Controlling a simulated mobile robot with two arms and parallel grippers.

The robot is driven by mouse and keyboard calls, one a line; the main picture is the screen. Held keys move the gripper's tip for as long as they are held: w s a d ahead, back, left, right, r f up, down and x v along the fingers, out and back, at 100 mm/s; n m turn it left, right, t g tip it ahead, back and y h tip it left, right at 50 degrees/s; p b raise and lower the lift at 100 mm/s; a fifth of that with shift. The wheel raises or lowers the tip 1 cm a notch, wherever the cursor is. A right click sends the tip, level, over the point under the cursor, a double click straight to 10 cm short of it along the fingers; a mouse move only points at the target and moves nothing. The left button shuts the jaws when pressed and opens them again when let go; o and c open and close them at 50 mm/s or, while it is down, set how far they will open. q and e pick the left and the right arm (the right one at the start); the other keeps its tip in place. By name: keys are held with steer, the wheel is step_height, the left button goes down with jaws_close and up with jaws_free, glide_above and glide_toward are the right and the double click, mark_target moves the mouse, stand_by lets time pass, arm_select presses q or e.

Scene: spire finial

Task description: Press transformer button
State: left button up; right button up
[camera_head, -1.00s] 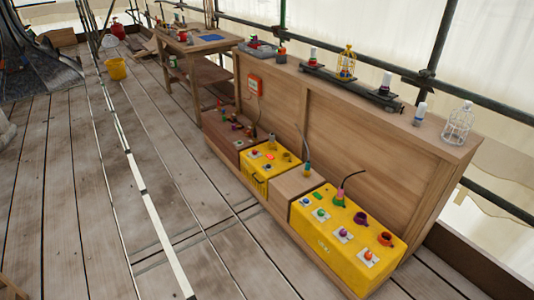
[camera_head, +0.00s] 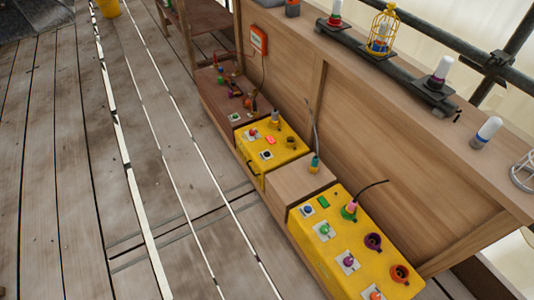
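Two yellow boxes with buttons, likely transformers, sit on the low shelf of the wooden bench. The larger yellow box (camera_head: 335,252) is at the lower right. Its top carries a blue button (camera_head: 308,210), a green button (camera_head: 324,229), a purple button (camera_head: 348,261) and an orange button (camera_head: 376,295), with coloured sockets beside them. The smaller yellow box (camera_head: 284,154) is further back, with a red button (camera_head: 253,133), a dark button (camera_head: 266,155) and a lit red display (camera_head: 271,140). Neither gripper shows in the head view.
A wooden block (camera_head: 300,183) with a green-based plug (camera_head: 314,164) stands between the boxes. An orange wall box (camera_head: 259,40) hangs on the bench panel. Lamps and a yellow cage (camera_head: 382,30) stand on the bench top. The plank floor (camera_head: 70,170) at left is clear apart from white strips.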

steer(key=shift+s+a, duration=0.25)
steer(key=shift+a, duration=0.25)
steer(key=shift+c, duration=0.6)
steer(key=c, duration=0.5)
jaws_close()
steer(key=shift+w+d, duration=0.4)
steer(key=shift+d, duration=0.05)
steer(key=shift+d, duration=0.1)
